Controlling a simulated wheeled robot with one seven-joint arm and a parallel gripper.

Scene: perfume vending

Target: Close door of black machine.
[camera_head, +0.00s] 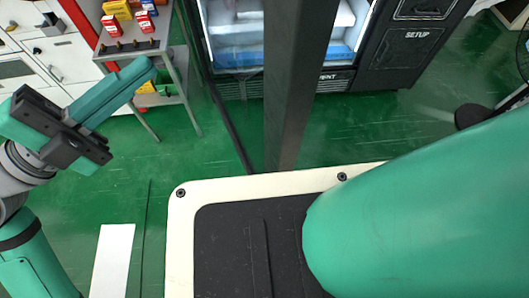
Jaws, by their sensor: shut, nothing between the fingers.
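The black machine (405,45) stands at the top right, its lit white and blue interior (235,40) exposed. Its door (292,85) appears to stand open towards me. A thick dark upright of it rises near the middle, and a thin lower rail (222,105) runs back to the machine's left side. The door's lower corner is partly hidden behind my base. My gripper (148,70) is at the left, shut and empty, pointing up and right. In the picture it lies left of the door rail, apart from it.
A grey metal stand (165,35) with red and yellow boxes (118,10) is behind my gripper. White cabinets (65,55) are at the far left. A dark chair part (475,115) is at the right. Green floor (190,150) lies clear between stand and door.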

